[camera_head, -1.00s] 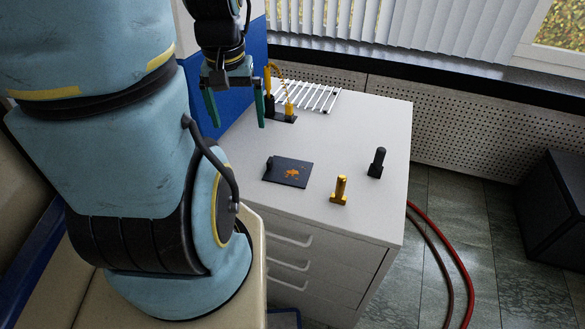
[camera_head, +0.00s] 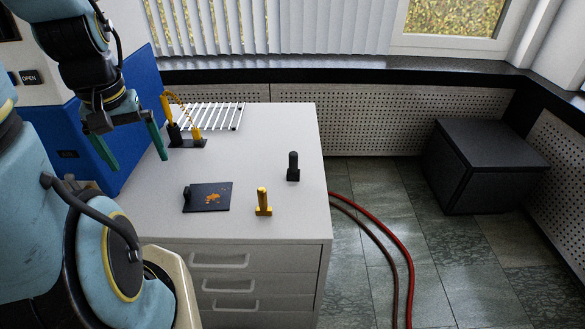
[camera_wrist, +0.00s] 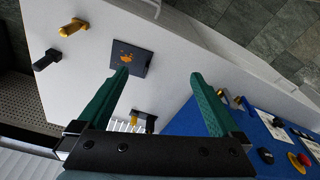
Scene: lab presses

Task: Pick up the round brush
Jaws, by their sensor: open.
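No thing here can be surely told as the round brush. Two small upright pieces stand on the white cabinet top: a yellow one (camera_head: 263,203) near the front edge and a black one (camera_head: 293,168) behind it to the right. In the wrist view the yellow piece (camera_wrist: 72,27) and the black piece (camera_wrist: 47,60) lie at the upper left. A dark square plate (camera_head: 212,197) with an orange patch and a black knob lies left of them; it also shows in the wrist view (camera_wrist: 143,63). My gripper (camera_head: 138,160) is open and empty, above the cabinet's left side, apart from these things.
A black holder with yellow parts and a coiled yellow cord (camera_head: 187,138) stands at the back left, close to my gripper. A white rack (camera_head: 215,116) lies behind it. A blue machine (camera_head: 65,135) rises at left. Red hoses (camera_head: 385,240) cross the floor at right.

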